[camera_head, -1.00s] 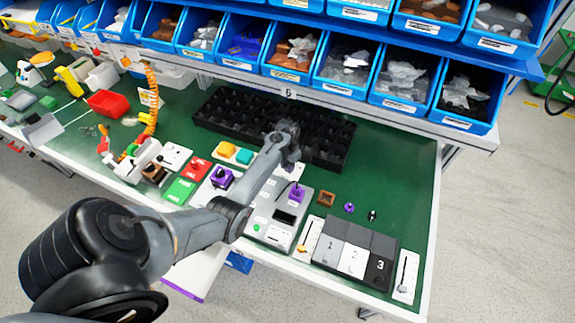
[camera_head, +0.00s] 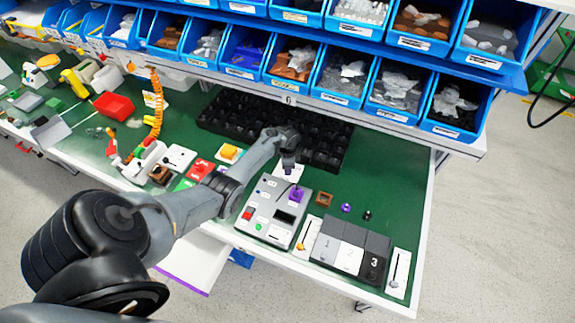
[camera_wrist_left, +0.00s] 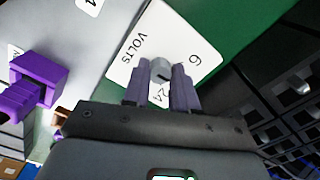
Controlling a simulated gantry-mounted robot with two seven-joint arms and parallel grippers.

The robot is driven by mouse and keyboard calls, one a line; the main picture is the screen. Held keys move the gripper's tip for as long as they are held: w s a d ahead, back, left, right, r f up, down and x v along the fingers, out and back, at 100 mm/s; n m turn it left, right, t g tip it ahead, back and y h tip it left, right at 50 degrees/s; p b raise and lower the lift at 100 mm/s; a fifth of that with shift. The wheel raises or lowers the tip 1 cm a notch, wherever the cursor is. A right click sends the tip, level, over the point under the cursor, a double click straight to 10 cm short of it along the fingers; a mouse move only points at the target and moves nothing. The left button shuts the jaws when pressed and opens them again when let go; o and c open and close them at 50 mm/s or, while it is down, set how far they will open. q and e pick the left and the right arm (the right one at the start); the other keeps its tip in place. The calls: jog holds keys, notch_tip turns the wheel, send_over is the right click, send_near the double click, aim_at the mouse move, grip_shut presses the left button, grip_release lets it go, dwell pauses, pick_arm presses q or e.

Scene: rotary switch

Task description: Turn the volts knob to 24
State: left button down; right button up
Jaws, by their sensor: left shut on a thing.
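The volts knob (camera_wrist_left: 160,68) is a small grey knob on a white plate (camera_wrist_left: 185,42) marked VOLTS, 6 and 24. In the left wrist view my left gripper (camera_wrist_left: 163,76) has its two purple-grey fingers on either side of the knob, shut on it. The mark 24 shows between the fingers, near the gripper body. In the head view my left gripper (camera_head: 288,172) points down at the plate behind the grey control box; the knob is hidden there. My right gripper is not in view.
The grey control box (camera_head: 283,190) carries a purple knob (camera_head: 297,194) close to my gripper. A black compartment tray (camera_head: 330,150) lies just behind. Switches 1, 2 and 3 (camera_head: 350,259) stand at the right front. Blue bins (camera_head: 455,105) hang above the back.

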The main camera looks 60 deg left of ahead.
pick_arm(q)
jog(key=shift+m, duration=0.9)
jog(key=m, duration=0.2)
jog(key=shift+m, duration=0.4)
jog(key=m, duration=0.2)
jog(key=shift+m, duration=0.3)
jog(key=shift+m+b, duration=0.8)
jog(key=shift+m, duration=1)
jog(key=c, duration=0.9)
grip_release()
